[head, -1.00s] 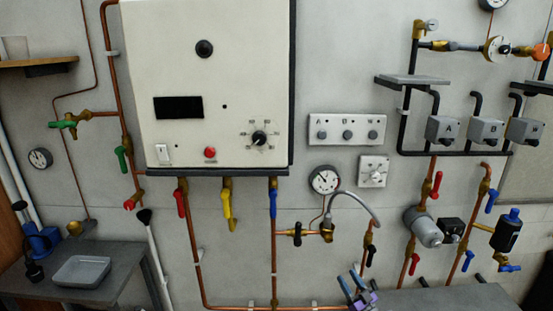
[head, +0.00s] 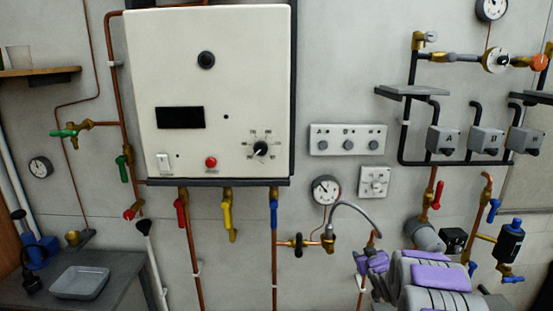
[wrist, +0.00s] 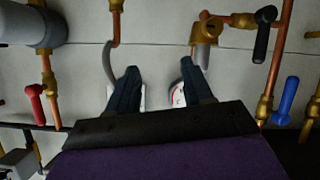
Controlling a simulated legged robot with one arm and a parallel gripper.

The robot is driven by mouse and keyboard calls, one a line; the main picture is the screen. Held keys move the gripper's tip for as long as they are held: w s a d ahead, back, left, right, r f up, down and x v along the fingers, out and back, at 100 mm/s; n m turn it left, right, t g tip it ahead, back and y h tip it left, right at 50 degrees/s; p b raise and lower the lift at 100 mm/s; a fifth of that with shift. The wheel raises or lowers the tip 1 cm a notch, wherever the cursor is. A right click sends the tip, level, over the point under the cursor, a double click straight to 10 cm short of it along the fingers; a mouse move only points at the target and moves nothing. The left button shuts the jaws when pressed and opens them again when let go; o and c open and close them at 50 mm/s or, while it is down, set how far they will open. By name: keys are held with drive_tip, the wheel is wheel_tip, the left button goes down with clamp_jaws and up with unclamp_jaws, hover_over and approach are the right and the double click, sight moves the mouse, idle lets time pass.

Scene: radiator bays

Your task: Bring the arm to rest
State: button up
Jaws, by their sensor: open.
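My gripper (wrist: 157,78) shows in the wrist view as two dark fingers, spread apart with an empty gap between them. Pipes and grey wall lie beyond the fingertips. A white thing and a white-and-red thing are partly hidden behind the fingers. In the head view, my purple and grey arm is folded at the bottom right, in front of the lower pipes. The fingertips cannot be made out clearly there.
A white boiler panel (head: 215,95) fills the upper middle wall. Copper pipes with red (head: 180,212), yellow (head: 228,215) and blue (head: 274,212) handles hang below it. A curved grey hose (head: 358,212) is near my arm. A shelf with a tray (head: 80,282) stands at lower left.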

drive_tip(key=s+a+r+m+g+h, duration=0.1)
drive_tip(key=s+a+r+g, duration=0.25)
drive_tip(key=s, duration=0.75)
drive_tip(key=s+a+r+m+g+h, duration=0.15)
drive_tip(key=s+r+g, duration=0.25)
drive_tip(key=s, duration=0.8)
drive_tip(key=s+a+g+y, duration=0.1)
drive_tip(key=s+a+g, duration=0.1)
drive_tip(key=s, duration=1)
drive_tip(key=s+a+r+g, duration=0.1)
drive_tip(key=s+a+g, duration=0.2)
drive_tip(key=s, duration=0.9)
drive_tip(key=s+a+g+y, duration=0.1)
drive_tip(key=s+a, duration=0.5)
drive_tip(key=s, duration=0.7)
drive_tip(key=shift+a+r+g+y+b, duration=0.25)
drive_tip(key=shift+g+y+b, duration=0.1)
drive_tip(key=shift+g, duration=0.4)
